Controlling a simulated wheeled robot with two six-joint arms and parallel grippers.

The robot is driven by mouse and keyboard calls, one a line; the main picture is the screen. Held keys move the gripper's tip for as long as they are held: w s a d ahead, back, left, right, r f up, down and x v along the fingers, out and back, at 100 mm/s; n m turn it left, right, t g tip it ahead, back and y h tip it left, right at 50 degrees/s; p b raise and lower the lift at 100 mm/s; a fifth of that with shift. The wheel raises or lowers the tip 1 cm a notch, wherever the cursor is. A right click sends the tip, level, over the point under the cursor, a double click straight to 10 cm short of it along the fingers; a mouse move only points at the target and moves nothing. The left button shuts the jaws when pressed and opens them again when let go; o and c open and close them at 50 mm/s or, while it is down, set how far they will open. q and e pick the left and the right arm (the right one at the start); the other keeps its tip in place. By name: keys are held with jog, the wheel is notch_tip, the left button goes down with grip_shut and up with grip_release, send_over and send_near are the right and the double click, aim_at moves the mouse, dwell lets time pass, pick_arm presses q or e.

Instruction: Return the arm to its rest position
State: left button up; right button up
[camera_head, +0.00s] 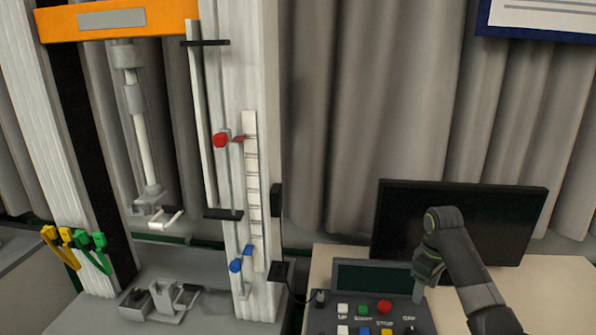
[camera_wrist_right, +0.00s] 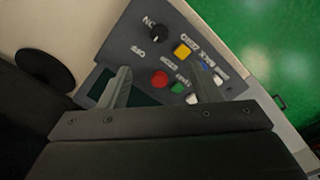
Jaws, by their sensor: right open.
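My right arm (camera_head: 468,262) reaches in from the lower right, bent over the desk. Its gripper (camera_head: 419,294) points down above the right part of the control panel (camera_head: 328,316). In the right wrist view the two fingers of the gripper (camera_wrist_right: 164,82) stand wide apart with nothing between them. Beyond them the panel shows a black knob (camera_wrist_right: 157,33), a red button (camera_wrist_right: 160,79), a yellow button (camera_wrist_right: 181,51) and green and white ones. I cannot tell whether the fingertips touch the panel. My left gripper is in neither view.
A dark monitor (camera_head: 460,213) stands just behind my right arm. The drop tower, with an orange crossbeam (camera_head: 120,19) and white column (camera_head: 262,90), rises to the left. Bare desk (camera_head: 550,285) lies right of the arm. Green floor (camera_wrist_right: 250,45) shows in the wrist view.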

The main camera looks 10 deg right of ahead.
jog(key=s+a+f+m+t, duration=0.1)
jog(key=s+a+f, duration=0.2)
jog(key=s+f, duration=0.5)
jog(key=s+a+f+m, duration=0.1)
jog(key=s+a+f, duration=0.1)
jog(key=s+f, duration=0.7)
jog(key=s+a+r+m+t+h, duration=0.1)
jog(key=s+r+m, duration=0.25)
jog(key=s, duration=0.75)
jog(key=s+a+r+m+t+h, duration=0.15)
jog(key=s+r, duration=0.25)
jog(key=s, duration=0.7)
notch_tip(320, 180, down, 24)
jog(key=d+f+g+y, duration=0.1)
jog(key=s+a+f+g, duration=0.1)
jog(key=s+f, duration=1.3)
jog(key=f, duration=0.3)
jog(key=shift+s+y+b, duration=0.35)
jog(key=shift+b, duration=0.05)
